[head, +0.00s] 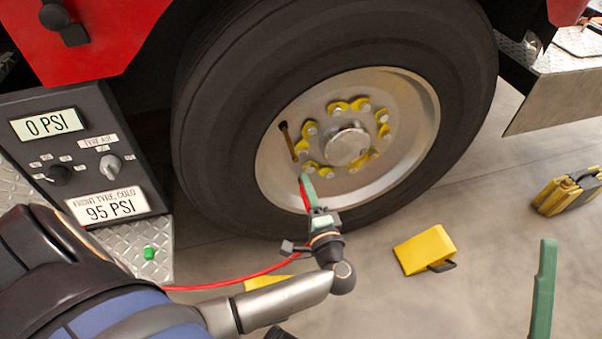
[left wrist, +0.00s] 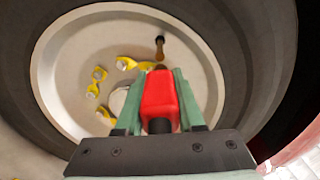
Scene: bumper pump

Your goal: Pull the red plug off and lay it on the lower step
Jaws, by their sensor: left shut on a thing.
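My left gripper (head: 308,186) is in front of the lower left of the wheel rim. Its green fingers are shut on the red plug (left wrist: 160,95), which shows between them in the left wrist view. A red hose (head: 235,280) runs from the left toward this gripper. The brass valve stem (head: 289,142) sticks out of a dark hole in the rim, just beyond the plug; I cannot tell whether they touch. A diamond-plate step (head: 125,238) lies below the gauge panel, with a small green cap (head: 150,253) on it. One green finger of my right gripper (head: 543,290) shows at lower right.
The big black tyre (head: 225,135) surrounds the rim (head: 400,170) and its yellow nut markers. The panel (head: 95,150) reads 0 PSI. Yellow chocks (head: 425,250) stand on the floor, with another yellow block (head: 567,192) at right. Another metal step (head: 565,95) is at upper right.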

